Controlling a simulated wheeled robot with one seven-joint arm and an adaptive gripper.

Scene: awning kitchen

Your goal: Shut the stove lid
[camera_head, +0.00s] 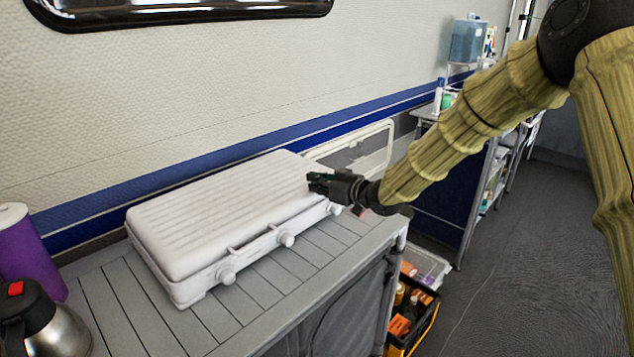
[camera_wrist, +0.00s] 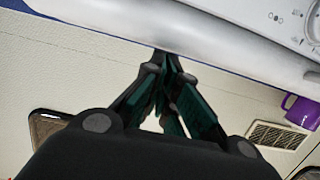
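The white stove (camera_head: 180,289) stands on the slatted grey counter, with knobs along its front. Its ribbed white lid (camera_head: 225,208) is down and looks level over the base; I cannot tell whether a small gap is left. My gripper (camera_head: 313,183) is at the right end of the lid, near its upper edge; contact is unclear. In the wrist view, my gripper's fingertips (camera_wrist: 163,58) come together with nothing seen between them. They point at a rounded white edge (camera_wrist: 200,35), and a white panel with a knob shows beyond it.
A steel kettle (camera_head: 62,325) and a purple container (camera_head: 30,250) stand left of the stove. A white-framed panel (camera_head: 385,150) stands behind its right end. The slatted counter (camera_head: 270,290) is bare in front. A crate of bottles (camera_head: 412,310) sits below right.

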